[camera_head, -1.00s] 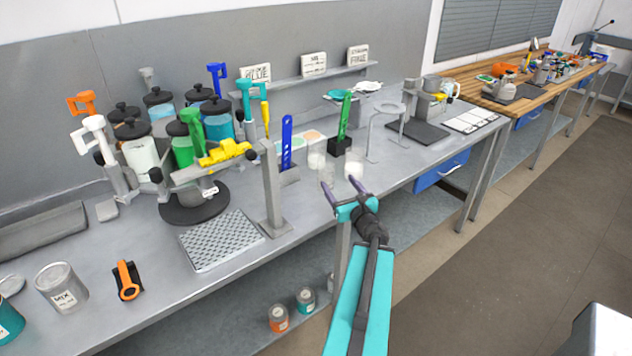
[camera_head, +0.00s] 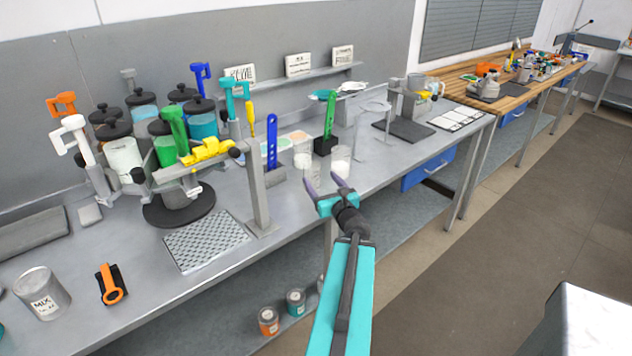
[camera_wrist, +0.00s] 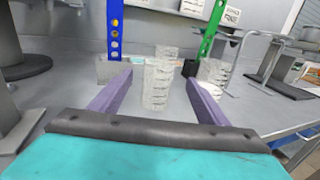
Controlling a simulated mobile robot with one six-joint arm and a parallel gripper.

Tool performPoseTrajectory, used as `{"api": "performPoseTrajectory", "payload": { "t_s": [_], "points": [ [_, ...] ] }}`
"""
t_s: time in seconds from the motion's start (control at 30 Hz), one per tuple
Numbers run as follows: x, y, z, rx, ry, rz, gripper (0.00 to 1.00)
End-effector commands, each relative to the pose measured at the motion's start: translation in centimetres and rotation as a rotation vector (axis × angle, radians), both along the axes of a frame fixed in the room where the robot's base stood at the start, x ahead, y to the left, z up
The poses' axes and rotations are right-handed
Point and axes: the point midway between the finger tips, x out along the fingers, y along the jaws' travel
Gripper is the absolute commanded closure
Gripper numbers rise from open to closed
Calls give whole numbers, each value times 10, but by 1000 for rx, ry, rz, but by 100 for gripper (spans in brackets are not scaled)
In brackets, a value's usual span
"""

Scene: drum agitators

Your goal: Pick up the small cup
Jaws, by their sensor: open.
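My gripper (camera_head: 325,181) is open and empty, low over the front part of the grey bench. Its two purple fingers also show in the wrist view (camera_wrist: 160,80). A small clear measuring cup (camera_wrist: 155,88) appears between the fingers there, not gripped. Another clear cup seems to overlap it from behind; their outlines are hard to separate. In the head view a clear cup (camera_head: 303,154) stands beyond my left finger. A cup with whitish lower part (camera_head: 340,161) stands beyond the right finger; it also shows at right in the wrist view (camera_wrist: 214,74).
A blue perforated strip (camera_head: 271,140) and a green one (camera_head: 329,118) stand upright in holders behind the cups. A grey post (camera_head: 257,185) and perforated tray (camera_head: 205,240) lie left. A ring stand (camera_head: 375,107) is at right. The bench's front edge is close.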

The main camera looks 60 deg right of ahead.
Motion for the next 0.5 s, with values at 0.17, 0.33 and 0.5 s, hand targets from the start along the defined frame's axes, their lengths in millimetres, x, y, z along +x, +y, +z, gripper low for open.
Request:
{"api": "performPoseTrajectory", "payload": {
  "t_s": [0.17,0.33,0.5],
  "points": [
    [6,-1,-1,-1,2,-6,31],
    [15,-9,3,1,2,-8,31],
    [28,-19,3,1,2,-6,31]
  ]
}}
